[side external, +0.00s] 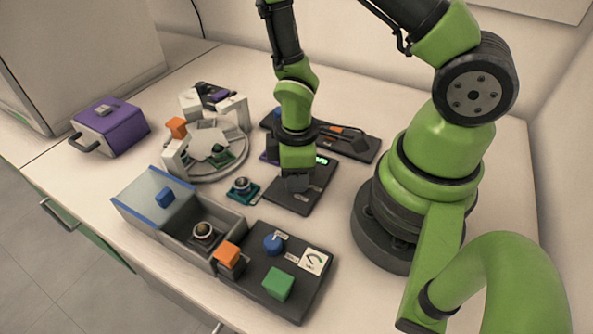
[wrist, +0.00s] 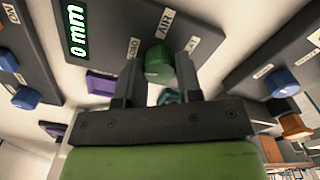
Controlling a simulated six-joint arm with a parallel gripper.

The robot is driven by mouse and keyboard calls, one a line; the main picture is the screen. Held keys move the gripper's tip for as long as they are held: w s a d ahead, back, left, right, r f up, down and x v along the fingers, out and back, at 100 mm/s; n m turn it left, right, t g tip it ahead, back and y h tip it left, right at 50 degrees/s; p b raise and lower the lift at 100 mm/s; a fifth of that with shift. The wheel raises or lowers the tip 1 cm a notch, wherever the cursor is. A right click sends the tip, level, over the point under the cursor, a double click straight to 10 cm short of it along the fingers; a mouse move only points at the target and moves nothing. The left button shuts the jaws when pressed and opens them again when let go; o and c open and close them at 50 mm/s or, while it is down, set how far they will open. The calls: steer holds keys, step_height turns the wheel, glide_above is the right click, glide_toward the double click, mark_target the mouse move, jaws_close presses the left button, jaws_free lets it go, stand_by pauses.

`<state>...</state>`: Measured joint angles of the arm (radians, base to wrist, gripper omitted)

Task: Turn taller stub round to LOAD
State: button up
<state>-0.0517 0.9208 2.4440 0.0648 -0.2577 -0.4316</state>
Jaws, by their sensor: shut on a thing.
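My gripper (side external: 296,184) points down over a dark panel (side external: 277,197) with a lit green readout. In the wrist view its two fingers (wrist: 159,72) are shut on a green knob (wrist: 158,65), beside a label reading AIR and another I cannot read fully. The readout (wrist: 77,30) shows "0 mm". A stub (side external: 242,186) stands on a small teal base left of the gripper. Another stub (side external: 203,231) sits in the grey open box. A round turntable (side external: 235,163) carries white blocks and small dark pieces. I cannot tell which stub is taller, nor find a LOAD mark.
A dark control panel (side external: 262,300) at the front has a blue knob, a green block, an orange-topped block and a dial. A purple box (side external: 110,128) stands far left. Another dark panel (side external: 360,148) lies behind the gripper.

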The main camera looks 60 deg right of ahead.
steer(key=shift+m, duration=1.5)
steer(key=o, duration=0.9)
steer(key=shift+o, duration=0.2)
step_height(320, 180, up, 10)
